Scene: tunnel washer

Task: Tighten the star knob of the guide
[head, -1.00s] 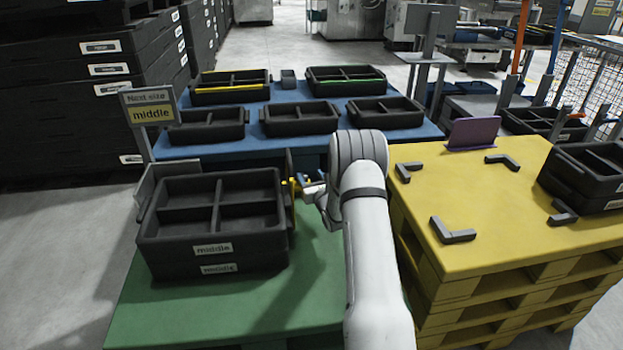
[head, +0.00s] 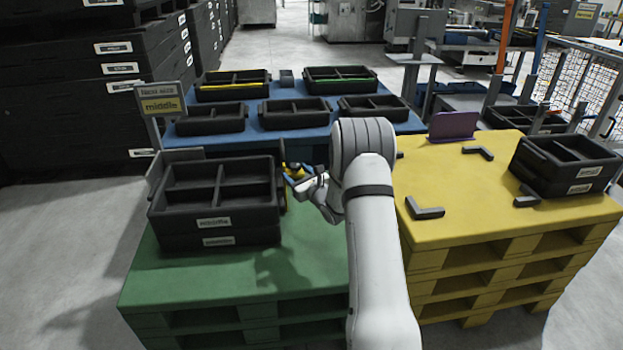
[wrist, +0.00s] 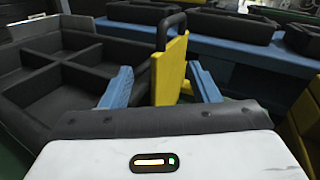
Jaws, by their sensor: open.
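The guide is an upright yellow plate (wrist: 172,62) with a dark bar (wrist: 164,27) curving over its top. In the head view the guide (head: 283,196) stands at the right end of the black trays on the green pallet. My gripper (wrist: 160,76) has blue fingers, open and spread wide, one on each side of the guide in the wrist picture. I cannot tell if they touch it. In the head view my gripper (head: 298,172) is at the guide's right side. A small yellow piece (head: 292,166) shows by the fingers; I cannot make out the star knob's shape.
A blue table (head: 252,141) with several trays is behind. A yellow pallet stack (head: 470,225) with dark corner stops is at right.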

